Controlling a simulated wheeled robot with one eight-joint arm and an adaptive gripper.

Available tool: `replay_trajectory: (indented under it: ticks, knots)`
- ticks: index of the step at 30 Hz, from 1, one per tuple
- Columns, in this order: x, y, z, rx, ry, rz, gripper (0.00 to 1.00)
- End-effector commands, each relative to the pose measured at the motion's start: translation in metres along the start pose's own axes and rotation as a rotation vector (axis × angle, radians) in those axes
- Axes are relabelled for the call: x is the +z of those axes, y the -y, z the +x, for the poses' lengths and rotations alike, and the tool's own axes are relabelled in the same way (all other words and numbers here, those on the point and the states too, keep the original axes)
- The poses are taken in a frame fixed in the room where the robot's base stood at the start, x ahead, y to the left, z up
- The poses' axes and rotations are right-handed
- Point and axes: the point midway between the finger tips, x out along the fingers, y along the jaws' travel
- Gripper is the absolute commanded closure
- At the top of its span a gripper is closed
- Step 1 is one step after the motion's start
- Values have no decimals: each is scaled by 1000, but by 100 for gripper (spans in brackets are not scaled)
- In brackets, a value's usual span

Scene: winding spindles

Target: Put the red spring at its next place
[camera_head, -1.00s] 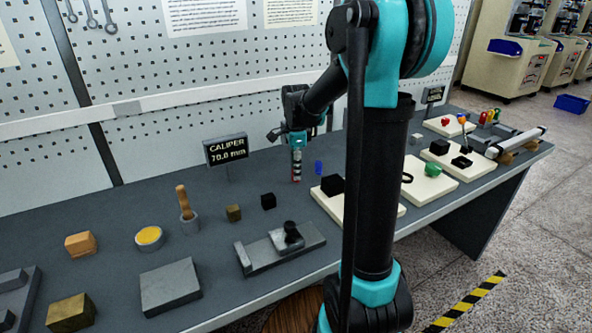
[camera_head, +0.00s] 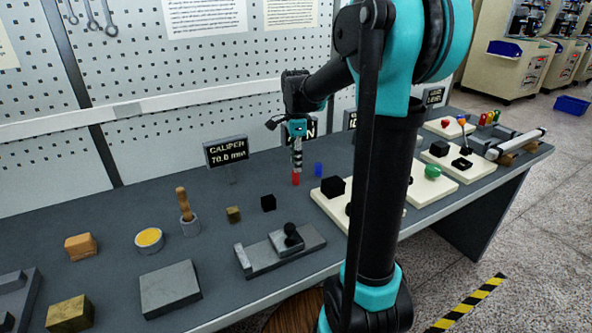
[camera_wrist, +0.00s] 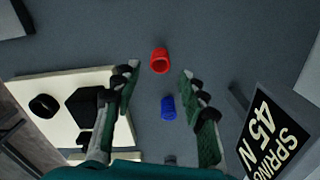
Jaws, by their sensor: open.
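The red spring (camera_head: 296,179) looks like a small red cylinder standing upright on the grey bench, left of the blue spring (camera_head: 318,169). In the wrist view the red spring (camera_wrist: 160,61) shows its open round top between and just beyond my fingertips, and the blue spring (camera_wrist: 168,108) stands close by. My gripper (camera_head: 297,163) is right above the red spring, pointing down. In the wrist view its fingers (camera_wrist: 158,75) are spread wide with nothing between them gripped. A sign reading SPRING 45 N (camera_wrist: 275,140) stands to the right in the wrist view.
A cream board (camera_head: 328,207) with a black block (camera_head: 333,187) lies right of the springs, partly behind my arm. A perforated wall panel (camera_head: 200,85) rises behind the bench.

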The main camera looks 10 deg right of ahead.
Motion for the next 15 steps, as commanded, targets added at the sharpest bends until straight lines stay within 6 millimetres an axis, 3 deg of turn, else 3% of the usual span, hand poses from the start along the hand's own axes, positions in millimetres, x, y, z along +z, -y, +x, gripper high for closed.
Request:
replay_trajectory:
  ticks: [6,15]
  knots:
    - [0,0,-44,0,0,0,57]
    - [0,0,-74,0,0,0,57]
